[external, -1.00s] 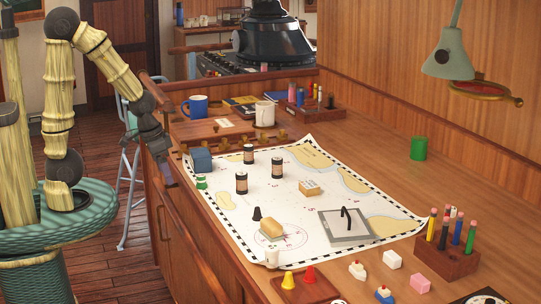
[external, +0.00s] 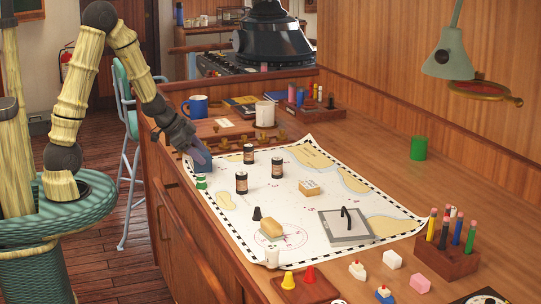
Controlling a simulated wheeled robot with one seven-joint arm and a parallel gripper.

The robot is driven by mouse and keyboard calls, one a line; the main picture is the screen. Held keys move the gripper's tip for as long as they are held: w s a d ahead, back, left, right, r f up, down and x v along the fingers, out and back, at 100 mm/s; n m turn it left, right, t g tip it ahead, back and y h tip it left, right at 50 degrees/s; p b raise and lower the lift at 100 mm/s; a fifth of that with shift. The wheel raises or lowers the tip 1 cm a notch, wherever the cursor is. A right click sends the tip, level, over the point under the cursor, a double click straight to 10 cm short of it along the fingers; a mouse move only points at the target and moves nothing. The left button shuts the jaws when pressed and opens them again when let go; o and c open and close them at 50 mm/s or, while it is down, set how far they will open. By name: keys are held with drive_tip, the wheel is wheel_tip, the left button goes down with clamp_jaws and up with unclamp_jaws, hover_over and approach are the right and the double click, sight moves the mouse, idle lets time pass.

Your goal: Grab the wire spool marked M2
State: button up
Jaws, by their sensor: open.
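Three dark spools with pale bands stand upright on the white chart (external: 225,225): a back spool (external: 249,153), a front-left spool (external: 241,182) and a right spool (external: 277,167). Their markings are too small to read, so I cannot tell which one is M2. My gripper (external: 203,161) is over the chart's back-left corner, left of the spools and apart from them. It is open and holds nothing that I can see. It partly covers a blue block (external: 203,168).
A small green-topped piece (external: 201,183) stands just below my gripper. A blue mug (external: 196,106) and a white mug (external: 265,114) stand behind.

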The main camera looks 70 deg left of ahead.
drive_tip(key=shift+w+a+r+m+t+h, duration=0.1)
drive_tip(key=shift+w+a+m+t+h, duration=0.2)
drive_tip(key=shift+w+m+h, duration=0.3)
drive_tip(key=shift+w+m+h+p, duration=0.2)
drive_tip(key=shift+m+h+p, duration=0.1)
drive_tip(key=shift+h+p, duration=0.3)
drive_tip(key=s+m+h, duration=0.1)
drive_tip(key=h, duration=0.1)
drive_tip(key=s+d+r+m+h+p, duration=0.1)
drive_tip(key=h, duration=0.1)
drive_tip(key=s+m+h, duration=0.1)
drive_tip(key=h, duration=0.2)
drive_tip(key=shift+s+d+r+t, duration=0.15)
drive_tip(key=shift+d+r+t, duration=0.15)
drive_tip(key=shift+d+r, duration=0.1)
drive_tip(key=p, duration=0.2)
approach(242, 183)
drive_tip(key=w, duration=0.1)
drive_tip(key=w+d, duration=0.1)
drive_tip(key=w, duration=0.1)
drive_tip(key=shift+w+d+f, duration=0.25)
drive_tip(key=shift+d+f, duration=0.1)
drive_tip(key=shift+d, duration=0.05)
